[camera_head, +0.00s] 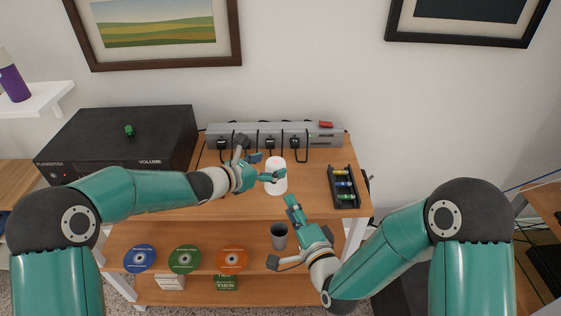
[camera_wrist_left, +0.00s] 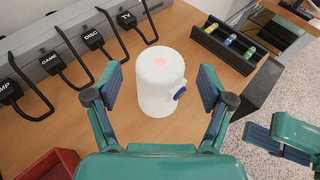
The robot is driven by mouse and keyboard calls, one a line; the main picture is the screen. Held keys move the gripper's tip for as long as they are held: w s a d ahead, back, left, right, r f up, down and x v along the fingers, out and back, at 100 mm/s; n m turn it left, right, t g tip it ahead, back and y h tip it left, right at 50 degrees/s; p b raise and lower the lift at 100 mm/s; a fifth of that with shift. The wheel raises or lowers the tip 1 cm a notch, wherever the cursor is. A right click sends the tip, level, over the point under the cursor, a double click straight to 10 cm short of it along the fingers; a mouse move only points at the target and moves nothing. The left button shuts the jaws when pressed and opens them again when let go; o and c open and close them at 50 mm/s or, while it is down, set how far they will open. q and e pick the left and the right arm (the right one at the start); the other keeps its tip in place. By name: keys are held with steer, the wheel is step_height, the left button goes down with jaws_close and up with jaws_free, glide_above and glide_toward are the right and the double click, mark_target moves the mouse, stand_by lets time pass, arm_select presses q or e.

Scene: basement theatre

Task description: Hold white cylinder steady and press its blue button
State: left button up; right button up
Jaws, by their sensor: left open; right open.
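A white cylinder (camera_head: 276,183) stands upright on the wooden tabletop. In the left wrist view the cylinder (camera_wrist_left: 153,92) has a pinkish-red spot on top and a blue button (camera_wrist_left: 180,93) on its side, facing right. My left gripper (camera_head: 269,166) is open, its fingers on either side of the cylinder; gaps to both fingers show in the left wrist view. In the head view one finger hides part of the cylinder, and the button cannot be made out. My right gripper (camera_head: 283,232) is open and empty, nearer than the cylinder, by the table's front edge.
A grey power strip (camera_head: 325,134) with several plugs and black cables runs behind the cylinder. A black tray (camera_head: 333,180) of batteries lies to its right, a black amplifier (camera_head: 110,145) to the left.

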mark_target(282, 161)
arm_select(q)
steer(key=shift+x, duration=2.8)
steer(key=shift+c, duration=0.2)
steer(key=c, duration=1.3)
arm_select(e)
jaws_close()
